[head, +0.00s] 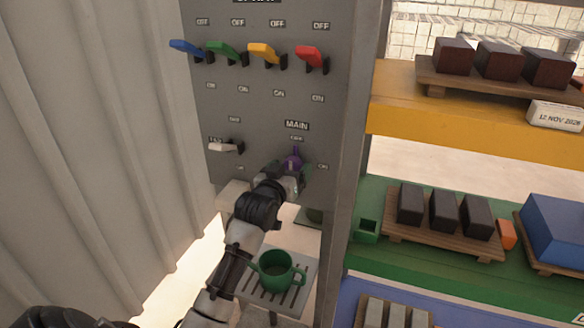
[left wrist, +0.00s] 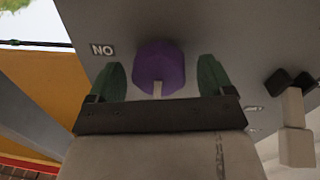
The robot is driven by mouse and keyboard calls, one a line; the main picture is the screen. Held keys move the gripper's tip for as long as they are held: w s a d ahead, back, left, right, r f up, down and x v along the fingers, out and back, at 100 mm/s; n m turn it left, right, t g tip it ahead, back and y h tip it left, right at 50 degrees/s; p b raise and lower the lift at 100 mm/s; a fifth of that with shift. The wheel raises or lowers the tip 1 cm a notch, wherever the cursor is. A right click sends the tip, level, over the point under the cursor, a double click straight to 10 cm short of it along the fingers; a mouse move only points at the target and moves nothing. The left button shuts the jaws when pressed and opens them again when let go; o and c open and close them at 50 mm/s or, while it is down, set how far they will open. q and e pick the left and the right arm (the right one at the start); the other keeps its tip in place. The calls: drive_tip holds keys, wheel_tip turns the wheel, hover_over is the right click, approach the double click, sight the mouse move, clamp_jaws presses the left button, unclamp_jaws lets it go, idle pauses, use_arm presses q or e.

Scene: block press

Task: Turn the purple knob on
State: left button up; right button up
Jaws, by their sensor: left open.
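The purple knob (head: 292,163) is on the grey panel under the MAIN label. Its pointed end is directed up toward the label above it, and an ON label (head: 323,166) is to its right. My left gripper (head: 290,176) is at the knob and partly covers it. In the left wrist view the purple knob (left wrist: 160,62) sits between the two green fingers of my open left gripper (left wrist: 161,76), with a gap on each side. A pale mark on the knob faces the gripper's palm. My right gripper is not in view.
Coloured levers, such as the red one (head: 309,56), line the panel's top. A white lever (head: 224,147) is left of the knob. A green watering can (head: 277,270) stands on a grate below. Shelves with dark blocks (head: 444,209) are at the right.

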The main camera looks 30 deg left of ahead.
use_arm(q)
drive_tip(key=shift+w, duration=0.55)
drive_tip(key=shift+a, duration=0.1)
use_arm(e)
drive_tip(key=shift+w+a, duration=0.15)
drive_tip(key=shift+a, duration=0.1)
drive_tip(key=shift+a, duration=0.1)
